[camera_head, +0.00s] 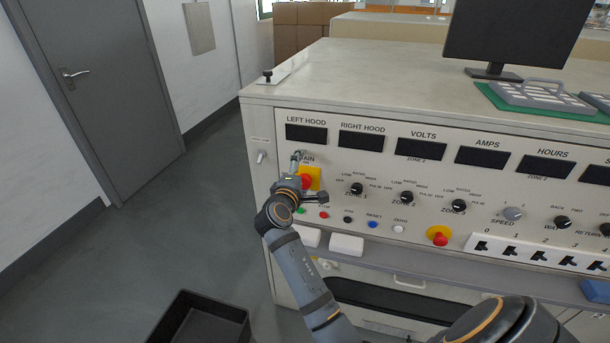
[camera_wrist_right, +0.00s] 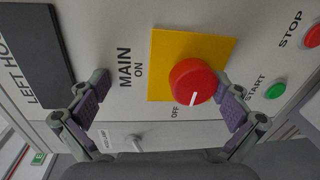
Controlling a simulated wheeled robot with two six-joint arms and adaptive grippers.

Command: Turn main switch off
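The main switch is a red round knob (camera_head: 307,182) on a yellow plate (camera_head: 316,173), at the left of the console front under the LEFT HOOD display. In the right wrist view the knob (camera_wrist_right: 192,82) shows a white mark pointing to the plate edge where OFF is printed. My right gripper (camera_head: 306,178) is at the switch and partly hides it. In its wrist view the gripper (camera_wrist_right: 163,90) is open, its fingers on either side of the plate. The knob is nearer the right-hand finger; whether they touch is unclear. My left gripper is out of view.
A green START button (camera_wrist_right: 275,91) and a red STOP button (camera_wrist_right: 313,36) are close by the switch. A small toggle (camera_head: 261,156) is on its left. A red emergency knob (camera_head: 439,237) is further right. A black bin (camera_head: 200,312) stands on the floor; floor left of the console is free.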

